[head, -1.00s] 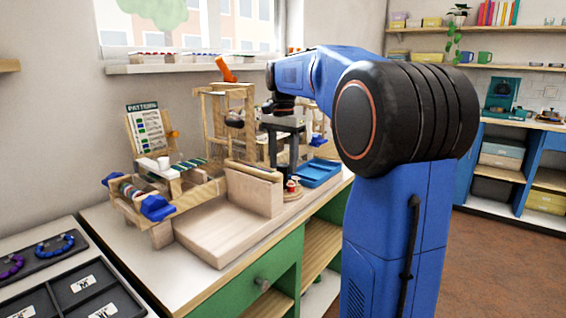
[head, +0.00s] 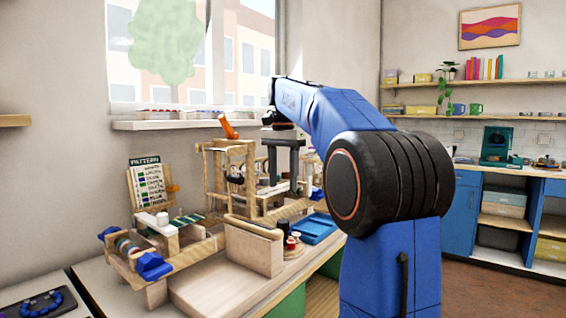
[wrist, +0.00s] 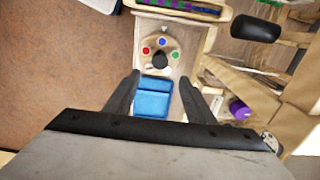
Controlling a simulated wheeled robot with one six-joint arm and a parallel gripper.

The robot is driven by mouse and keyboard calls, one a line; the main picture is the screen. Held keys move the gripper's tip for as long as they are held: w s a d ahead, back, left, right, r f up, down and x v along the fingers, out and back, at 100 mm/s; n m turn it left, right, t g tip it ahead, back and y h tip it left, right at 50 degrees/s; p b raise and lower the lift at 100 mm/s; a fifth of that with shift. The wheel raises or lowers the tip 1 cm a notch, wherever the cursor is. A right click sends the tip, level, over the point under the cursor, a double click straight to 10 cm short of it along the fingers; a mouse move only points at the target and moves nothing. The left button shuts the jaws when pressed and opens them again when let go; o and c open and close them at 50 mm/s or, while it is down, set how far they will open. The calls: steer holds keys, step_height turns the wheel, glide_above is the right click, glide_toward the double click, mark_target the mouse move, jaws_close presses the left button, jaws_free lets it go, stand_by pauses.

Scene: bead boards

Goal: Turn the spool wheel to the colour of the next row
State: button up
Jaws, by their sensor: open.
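The spool wheel (wrist: 172,67) is a pale wooden disc with a dark centre knob (wrist: 160,61). It carries a red spool (wrist: 147,50), a blue spool (wrist: 162,42) and a green spool (wrist: 175,55). A small pale pointer (wrist: 163,30) lies beyond the blue one. In the head view the wheel (head: 292,252) sits low at the bench's right part. My gripper (head: 284,188) is open and empty above the bench. In the wrist view its fingers (wrist: 160,90) spread on this side of the wheel, apart from it. The pattern card (head: 150,183) stands at left; its rows are too small to read.
A blue tray (head: 318,229) lies beside the wheel and shows between my fingers in the wrist view (wrist: 152,103). A wooden block (head: 253,252) is left of the wheel.

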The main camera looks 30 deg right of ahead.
steer(key=shift+r, duration=2.65)
